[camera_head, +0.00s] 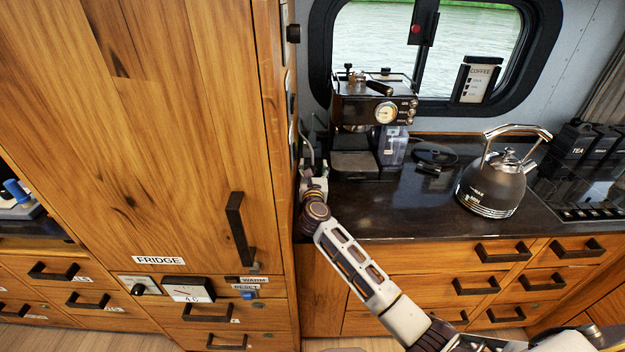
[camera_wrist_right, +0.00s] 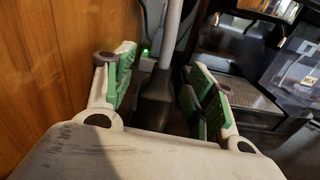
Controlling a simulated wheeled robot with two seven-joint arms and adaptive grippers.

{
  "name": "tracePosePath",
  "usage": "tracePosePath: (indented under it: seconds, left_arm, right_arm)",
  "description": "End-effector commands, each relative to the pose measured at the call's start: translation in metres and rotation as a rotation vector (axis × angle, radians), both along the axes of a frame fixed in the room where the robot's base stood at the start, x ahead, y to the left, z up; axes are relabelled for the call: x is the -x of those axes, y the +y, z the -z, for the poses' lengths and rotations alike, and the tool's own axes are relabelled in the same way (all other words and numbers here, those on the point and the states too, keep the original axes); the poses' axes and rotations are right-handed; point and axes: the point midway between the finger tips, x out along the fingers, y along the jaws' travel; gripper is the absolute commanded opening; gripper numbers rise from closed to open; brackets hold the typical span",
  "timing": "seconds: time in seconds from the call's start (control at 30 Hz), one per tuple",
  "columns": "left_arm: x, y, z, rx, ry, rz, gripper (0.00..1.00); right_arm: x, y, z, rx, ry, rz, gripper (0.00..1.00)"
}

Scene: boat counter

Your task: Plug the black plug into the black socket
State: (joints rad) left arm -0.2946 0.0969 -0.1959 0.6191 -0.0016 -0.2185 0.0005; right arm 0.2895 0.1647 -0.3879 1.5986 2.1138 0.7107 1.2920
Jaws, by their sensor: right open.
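My right gripper (camera_head: 313,181) is at the left end of the dark counter, close beside the tall wooden fridge cabinet. In the right wrist view its green-padded fingers (camera_wrist_right: 163,75) are open. A black plug (camera_wrist_right: 155,102) with a grey cable rising from it shows between the fingers, with a visible gap to the right finger. Whether the left finger touches it I cannot tell. A small green light (camera_wrist_right: 147,56) glows on a fitting behind it; I cannot make out the black socket for certain. My left gripper is not in view.
An espresso machine (camera_head: 370,112) with a clear tank stands just right of my gripper. A dark coil with a small black piece (camera_head: 430,168) and a kettle (camera_head: 493,185) are farther right on the counter (camera_head: 400,215). The fridge cabinet (camera_head: 190,110) closes off the left.

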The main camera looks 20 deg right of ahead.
Motion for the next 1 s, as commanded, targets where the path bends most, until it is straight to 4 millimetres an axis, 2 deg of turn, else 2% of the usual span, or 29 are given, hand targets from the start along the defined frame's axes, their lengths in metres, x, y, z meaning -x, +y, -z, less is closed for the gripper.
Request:
tracePosePath:
  seconds: [0.1, 0.4, 0.5, 1.0]
  left_arm:
    - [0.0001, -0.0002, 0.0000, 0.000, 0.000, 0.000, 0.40]
    - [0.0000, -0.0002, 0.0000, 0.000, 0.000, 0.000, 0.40]
    - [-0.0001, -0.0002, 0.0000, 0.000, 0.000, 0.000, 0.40]
    - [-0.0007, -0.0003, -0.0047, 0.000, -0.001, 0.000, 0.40]
  right_arm:
    - [0.0001, -0.0001, 0.0000, 0.000, 0.000, 0.000, 0.53]
    - [0.0001, 0.0000, 0.0001, 0.000, 0.000, 0.000, 0.14]
    - [0.0001, 0.0001, -0.0002, 0.000, 0.000, 0.000, 0.05]
    - [-0.0004, 0.0026, -0.0059, 0.000, -0.001, 0.000, 0.05]
